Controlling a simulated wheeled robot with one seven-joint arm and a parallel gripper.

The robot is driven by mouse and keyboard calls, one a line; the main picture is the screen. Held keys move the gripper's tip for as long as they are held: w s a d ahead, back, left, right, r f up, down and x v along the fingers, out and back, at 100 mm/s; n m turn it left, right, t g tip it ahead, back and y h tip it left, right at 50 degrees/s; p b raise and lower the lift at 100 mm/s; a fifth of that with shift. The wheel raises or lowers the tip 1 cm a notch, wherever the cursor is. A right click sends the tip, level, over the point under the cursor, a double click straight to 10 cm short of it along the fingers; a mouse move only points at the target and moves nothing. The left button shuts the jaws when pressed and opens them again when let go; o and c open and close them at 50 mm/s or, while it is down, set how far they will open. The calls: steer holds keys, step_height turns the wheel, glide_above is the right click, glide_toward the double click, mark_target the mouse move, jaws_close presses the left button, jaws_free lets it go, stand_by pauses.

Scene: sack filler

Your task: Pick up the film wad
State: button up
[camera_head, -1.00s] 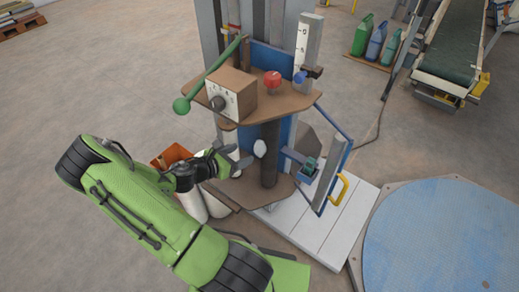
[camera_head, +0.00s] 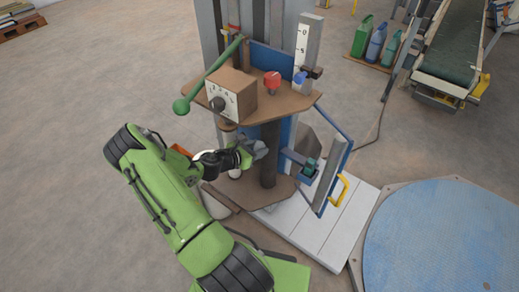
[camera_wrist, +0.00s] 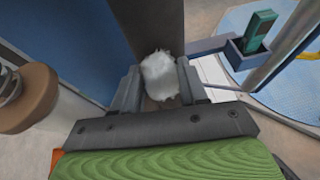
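The film wad (camera_wrist: 160,76) is a small, crumpled, whitish lump. In the wrist view it lies between the two fingers of my gripper (camera_wrist: 160,84), in front of a dark upright column. The fingers stand apart on either side of it, with no clear squeeze showing. In the head view my gripper (camera_head: 258,150) is under the machine's brown upper shelf, beside the dark column, and the wad cannot be clearly told apart from the fingers there.
The brown upper shelf (camera_head: 302,97) with a dial box (camera_head: 231,94) and red knob (camera_head: 272,80) overhangs my gripper. A lower brown plate (camera_head: 281,190) lies beneath. A blue-framed bracket (camera_head: 335,172) with a yellow handle stands to the right. A green-knobbed lever (camera_head: 208,75) slants at left.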

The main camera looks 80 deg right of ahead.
steer(key=c, duration=0.4)
